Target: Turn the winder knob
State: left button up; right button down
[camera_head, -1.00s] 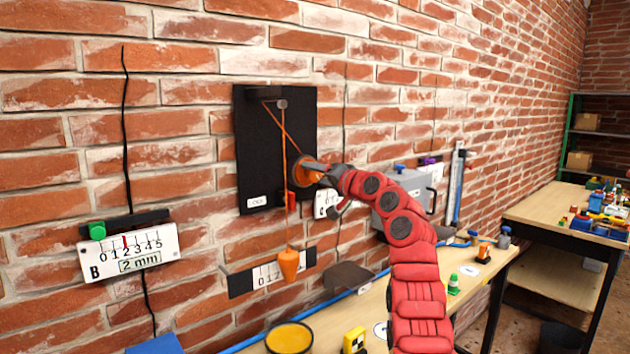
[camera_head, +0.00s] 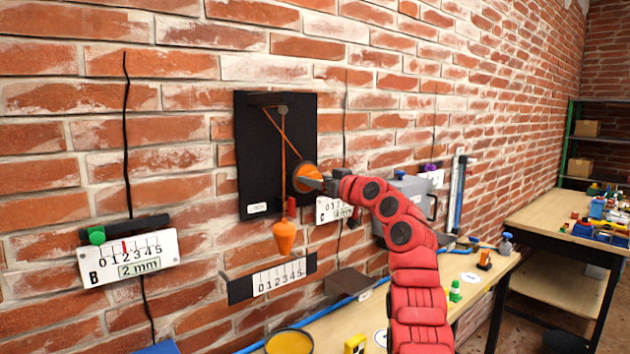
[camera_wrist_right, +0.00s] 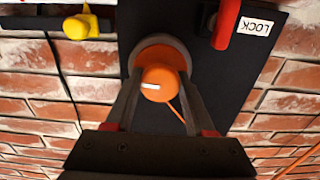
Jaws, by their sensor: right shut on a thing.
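The orange winder knob (camera_head: 306,177) is on the right part of a black board (camera_head: 258,150) on the brick wall. It also shows in the right wrist view (camera_wrist_right: 160,84), with a white mark on its face. My right gripper (camera_head: 318,181) is shut on the knob, one finger on each side of it. An orange cord runs from the knob over a peg (camera_head: 282,110) at the board's top and down to an orange plumb weight (camera_head: 284,237). The weight hangs above a ruled scale (camera_head: 279,277). A red lever (camera_wrist_right: 227,22) is beside a LOCK label (camera_wrist_right: 254,27). My left gripper is out of view.
Gauge B (camera_head: 128,257) is on the wall at left, and gauge C (camera_head: 334,208) is right of the board, partly behind my arm. A grey box (camera_head: 412,190) is behind my arm. A workbench (camera_head: 325,327) below holds a yellow-filled bowl (camera_head: 289,342) and small items.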

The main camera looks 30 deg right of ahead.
jog(key=shift+n, duration=2.9)
dwell(0.3)
jog(key=shift+c, duration=1.4)
grip_release()
jog(key=s+d+b, duration=0.1)
jog(key=s+b, duration=0.2)
jog(key=s, duration=1.4)
jog(key=shift+s+d, duration=0.15)
